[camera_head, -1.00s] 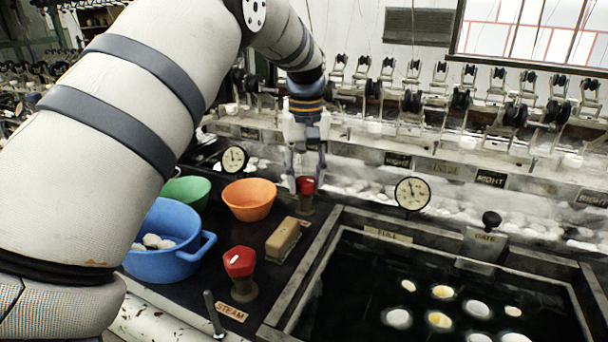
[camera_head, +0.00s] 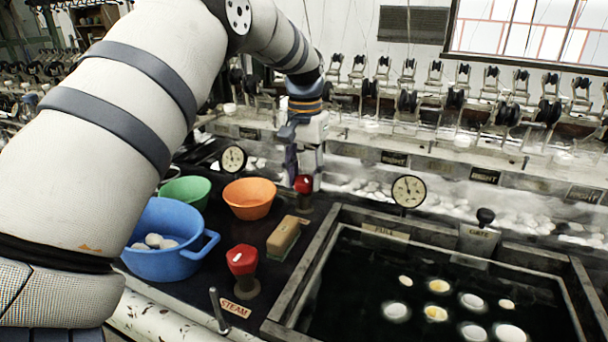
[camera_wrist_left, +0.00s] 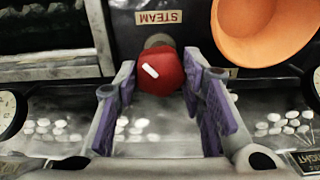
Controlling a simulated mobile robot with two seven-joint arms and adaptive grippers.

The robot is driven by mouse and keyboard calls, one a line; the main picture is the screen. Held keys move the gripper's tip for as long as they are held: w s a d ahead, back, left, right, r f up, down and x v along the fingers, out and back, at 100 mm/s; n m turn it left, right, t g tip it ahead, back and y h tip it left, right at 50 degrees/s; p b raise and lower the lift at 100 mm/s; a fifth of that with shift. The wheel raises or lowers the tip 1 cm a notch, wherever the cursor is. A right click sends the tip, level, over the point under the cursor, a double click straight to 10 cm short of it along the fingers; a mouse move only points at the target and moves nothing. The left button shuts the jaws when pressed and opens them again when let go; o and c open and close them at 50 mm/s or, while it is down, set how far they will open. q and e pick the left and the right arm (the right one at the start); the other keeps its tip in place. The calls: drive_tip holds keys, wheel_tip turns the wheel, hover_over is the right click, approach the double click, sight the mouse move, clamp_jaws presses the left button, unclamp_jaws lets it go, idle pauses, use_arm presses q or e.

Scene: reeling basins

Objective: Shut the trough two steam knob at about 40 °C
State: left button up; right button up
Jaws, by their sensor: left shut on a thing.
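Two red steam knobs show in the head view. The far knob (camera_head: 303,184) stands beyond the tan block, and the near knob (camera_head: 242,261) stands by a STEAM label (camera_head: 236,308). My left gripper (camera_head: 304,174) is at the far knob, shut on it. In the left wrist view, the red knob (camera_wrist_left: 161,72) sits between the purple-padded fingers, its white mark slanting down to the right. A round gauge (camera_head: 408,191) stands behind the dark water trough (camera_head: 345,290); its needle points roughly upward, but its figures are too small to read. My right gripper is not in view.
An orange bowl (camera_head: 249,198), a green bowl (camera_head: 187,191) and a blue pot (camera_head: 165,265) with cocoons stand left of the knobs. A tan block (camera_head: 284,237) lies between the knobs. A second gauge (camera_head: 232,159) and a gate handle (camera_head: 485,218) stand nearby.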

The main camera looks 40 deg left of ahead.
sight(304, 179)
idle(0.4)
use_arm(q)
drive_tip(key=o, duration=1.1)
drive_tip(key=shift+o, duration=0.2)
wheel_tip(304, 179, up, 12)
